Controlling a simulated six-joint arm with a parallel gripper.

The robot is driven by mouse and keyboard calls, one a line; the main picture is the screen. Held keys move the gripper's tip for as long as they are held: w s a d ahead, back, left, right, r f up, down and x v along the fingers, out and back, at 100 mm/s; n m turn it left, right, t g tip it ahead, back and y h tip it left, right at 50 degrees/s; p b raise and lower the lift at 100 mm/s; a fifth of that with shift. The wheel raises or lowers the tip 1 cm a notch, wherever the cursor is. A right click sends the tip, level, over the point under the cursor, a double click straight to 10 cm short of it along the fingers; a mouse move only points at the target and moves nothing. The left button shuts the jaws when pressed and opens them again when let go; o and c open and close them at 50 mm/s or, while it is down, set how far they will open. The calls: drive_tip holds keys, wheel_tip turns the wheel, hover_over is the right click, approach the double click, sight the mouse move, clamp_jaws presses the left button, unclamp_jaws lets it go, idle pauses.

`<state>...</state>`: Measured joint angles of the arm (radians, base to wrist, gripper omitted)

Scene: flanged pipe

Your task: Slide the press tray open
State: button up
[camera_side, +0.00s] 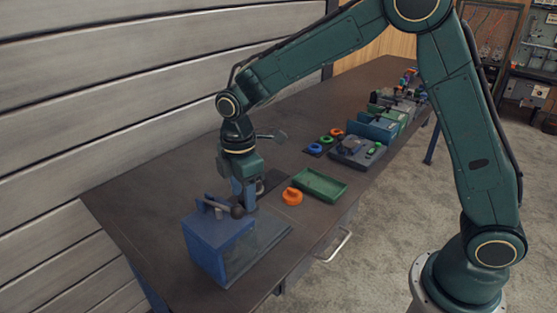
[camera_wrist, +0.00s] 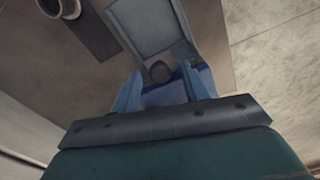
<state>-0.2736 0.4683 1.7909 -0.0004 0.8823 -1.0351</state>
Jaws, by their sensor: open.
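The press is a blue box (camera_side: 215,245) at the near left end of the table. A grey flat plate (camera_side: 268,236), which looks like its tray or base, extends to its right. A dark round knob (camera_side: 238,211) is by the top of the box. My gripper (camera_side: 248,205) points down right beside the knob. In the wrist view, my gripper (camera_wrist: 161,77) is open, with a blue finger on each side of the knob (camera_wrist: 160,71) and blue body. The grey plate (camera_wrist: 150,28) lies beyond them. I cannot tell whether the fingers touch anything.
Several small rings, a dark fixture (camera_side: 357,150) and blocks stand farther along the table. Bare tabletop (camera_side: 150,205) lies left of the press.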

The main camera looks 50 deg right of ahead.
clamp_jaws()
drive_tip(key=d, duration=1.1)
unclamp_jaws()
idle(0.4)
wheel_tip(320, 180, up, 14)
idle(0.7)
